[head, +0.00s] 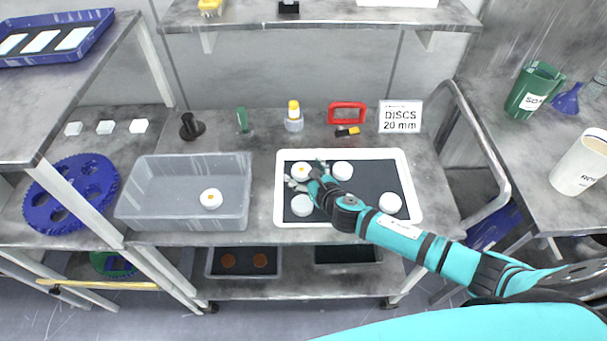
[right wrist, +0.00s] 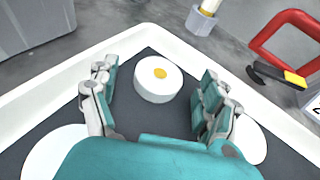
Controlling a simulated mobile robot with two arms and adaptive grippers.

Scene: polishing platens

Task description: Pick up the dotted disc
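A white disc with an orange dot on top (head: 302,170) lies on the dark mat in the white-rimmed tray (head: 412,215), near its far left corner. It also shows in the right wrist view (right wrist: 152,92), where its dot looks yellow-orange. My right gripper (head: 305,177) is open and empty, low over the tray. Its fingers stand on either side of the dotted disc, with gaps on both sides in the right wrist view (right wrist: 158,80). A second disc with an orange dot (head: 211,199) lies in the grey bin (head: 130,208). My left gripper is not in view.
Other white discs (head: 342,170), (head: 302,206), (head: 390,203) without visible dots share the tray. Behind it stand a yellow-capped bottle (head: 294,115), a red-handled tool (head: 347,113) and a "DISCS 20 mm" sign (head: 401,117). A shelf (head: 330,18) overhangs the back.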

